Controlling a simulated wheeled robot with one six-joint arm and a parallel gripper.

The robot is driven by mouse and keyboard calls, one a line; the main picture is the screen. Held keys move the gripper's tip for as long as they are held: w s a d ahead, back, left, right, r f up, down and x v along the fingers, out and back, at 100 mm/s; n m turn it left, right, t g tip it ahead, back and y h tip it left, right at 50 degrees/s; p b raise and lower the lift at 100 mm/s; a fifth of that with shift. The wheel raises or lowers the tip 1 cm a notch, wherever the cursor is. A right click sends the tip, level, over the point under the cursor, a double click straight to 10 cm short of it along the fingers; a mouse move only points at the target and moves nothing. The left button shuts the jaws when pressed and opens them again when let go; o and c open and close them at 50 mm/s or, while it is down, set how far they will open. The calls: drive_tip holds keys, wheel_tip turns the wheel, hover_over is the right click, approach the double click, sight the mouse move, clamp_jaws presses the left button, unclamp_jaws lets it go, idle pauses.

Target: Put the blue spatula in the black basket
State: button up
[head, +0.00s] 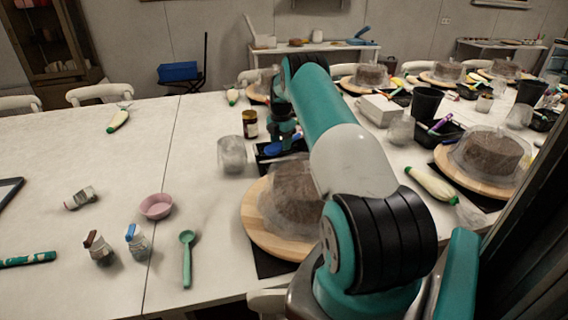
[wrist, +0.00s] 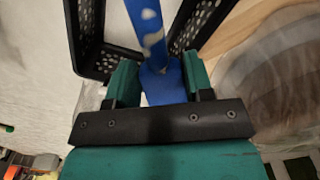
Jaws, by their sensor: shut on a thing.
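The blue spatula (wrist: 148,22) runs up from between the two fingers of my gripper (wrist: 160,72) in the wrist view. The spatula has pale spots along its upper part. My gripper is shut on it. The black basket (wrist: 88,38) has perforated walls, which show on both sides of the spatula, close beyond the fingers. In the head view, my gripper (head: 281,130) is over the basket (head: 262,151), and part of the blue spatula (head: 278,149) shows there. My arm hides much of the basket. I cannot tell whether the spatula touches it.
A cake under a clear cover stands on a round wooden board (head: 258,232) near the basket. A dark jar (head: 250,124) and a clear container (head: 232,154) stand to its left. A pink bowl (head: 156,206) and a green scoop (head: 187,258) are further left.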

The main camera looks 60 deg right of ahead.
drive_tip(key=shift+f, duration=0.15)
drive_tip(key=o, duration=1)
wheel_tip(320, 180, up, 18)
drive_tip(key=shift+f+b, duration=0.25)
drive_tip(key=shift+b, duration=0.55)
